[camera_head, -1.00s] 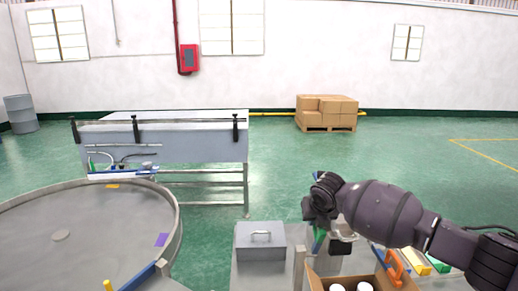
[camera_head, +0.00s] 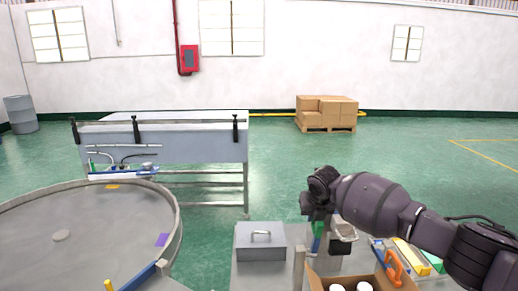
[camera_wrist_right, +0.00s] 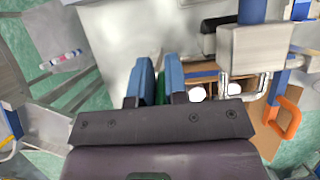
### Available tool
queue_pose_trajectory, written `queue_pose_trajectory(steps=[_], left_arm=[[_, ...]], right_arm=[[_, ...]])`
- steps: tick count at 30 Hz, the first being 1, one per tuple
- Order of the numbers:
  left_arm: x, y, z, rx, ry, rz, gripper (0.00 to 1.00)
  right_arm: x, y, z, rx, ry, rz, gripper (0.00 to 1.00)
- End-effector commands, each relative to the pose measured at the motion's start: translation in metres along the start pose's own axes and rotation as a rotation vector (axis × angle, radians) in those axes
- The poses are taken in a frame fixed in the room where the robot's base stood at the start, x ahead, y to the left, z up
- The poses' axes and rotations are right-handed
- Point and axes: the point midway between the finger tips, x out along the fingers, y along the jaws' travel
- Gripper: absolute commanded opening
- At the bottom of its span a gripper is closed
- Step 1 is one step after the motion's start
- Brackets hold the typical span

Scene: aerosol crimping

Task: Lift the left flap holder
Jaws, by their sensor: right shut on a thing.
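My right gripper (camera_head: 317,226) points down just behind and left of the open cardboard box (camera_head: 314,283). In the right wrist view, its two blue fingertips (camera_wrist_right: 160,80) are closed on a green piece (camera_wrist_right: 160,92). Most of this piece is hidden, and I cannot tell its full shape or whether it is the left flap holder. My left gripper is out of view.
White round tops (camera_head: 365,287) show inside the box. A grey lidded case (camera_head: 260,248) stands left of it. A large round table (camera_head: 90,230) is at the left. Yellow and green items (camera_head: 412,257) lie to the right.

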Motion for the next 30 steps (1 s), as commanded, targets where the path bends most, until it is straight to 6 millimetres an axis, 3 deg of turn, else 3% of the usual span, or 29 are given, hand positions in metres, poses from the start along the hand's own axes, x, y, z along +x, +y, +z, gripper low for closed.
queue_pose_trajectory(steps=[1,7,30], left_arm=[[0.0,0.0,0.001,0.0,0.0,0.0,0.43],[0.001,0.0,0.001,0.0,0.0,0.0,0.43],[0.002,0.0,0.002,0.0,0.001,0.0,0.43]], right_arm=[[0.011,0.0,-0.011,-0.003,0.023,-0.003,0.02],[0.012,0.001,-0.011,-0.004,0.024,-0.002,0.03],[0.031,0.002,-0.001,-0.003,0.104,0.0,0.03]])
